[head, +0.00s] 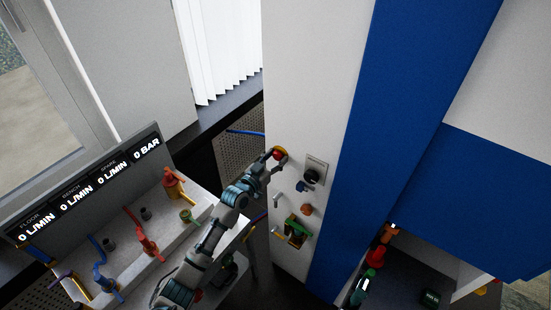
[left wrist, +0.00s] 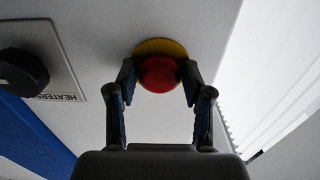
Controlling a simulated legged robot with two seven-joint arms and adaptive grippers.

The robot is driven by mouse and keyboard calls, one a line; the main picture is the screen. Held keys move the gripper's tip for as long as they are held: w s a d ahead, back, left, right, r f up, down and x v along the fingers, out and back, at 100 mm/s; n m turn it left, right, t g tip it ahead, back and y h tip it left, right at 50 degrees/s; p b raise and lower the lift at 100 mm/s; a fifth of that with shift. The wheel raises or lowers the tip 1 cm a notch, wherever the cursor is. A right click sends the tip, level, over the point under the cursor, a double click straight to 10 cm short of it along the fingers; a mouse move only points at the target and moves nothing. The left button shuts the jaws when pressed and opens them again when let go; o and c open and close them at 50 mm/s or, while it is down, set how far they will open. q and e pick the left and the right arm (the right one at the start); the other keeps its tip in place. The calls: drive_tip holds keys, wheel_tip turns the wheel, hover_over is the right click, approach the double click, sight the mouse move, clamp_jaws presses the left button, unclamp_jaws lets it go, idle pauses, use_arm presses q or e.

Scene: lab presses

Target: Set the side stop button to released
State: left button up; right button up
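The side stop button (head: 281,154) is a red mushroom knob on a yellow round base, on the white side panel of the press. In the left wrist view the red knob (left wrist: 159,74) sits between the fingertips of my left gripper (left wrist: 158,85). The fingers stand apart, one on each side of the knob; I cannot tell whether they touch it. In the head view my left gripper (head: 273,154) reaches the button from the left and partly covers it. My right gripper does not show clearly enough to identify.
A black rotary knob on a plate marked HEATERS (left wrist: 23,72) is beside the button. Below it in the head view are an orange knob (head: 306,210) and a green part (head: 298,228). A bench with valves and a display panel (head: 90,185) stands at left. A blue column (head: 400,110) is at right.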

use_arm(q)
clamp_jaws()
drive_tip(key=shift+s+a+f+p, duration=0.1)
drive_tip(key=shift+s+a+p, duration=0.2)
drive_tip(key=shift+s+p, duration=0.15)
drive_tip(key=o, duration=0.5)
unclamp_jaws()
drive_tip(key=shift+o, duration=0.6)
drive_tip(key=shift+s, duration=0.1)
drive_tip(key=shift+a, duration=0.15)
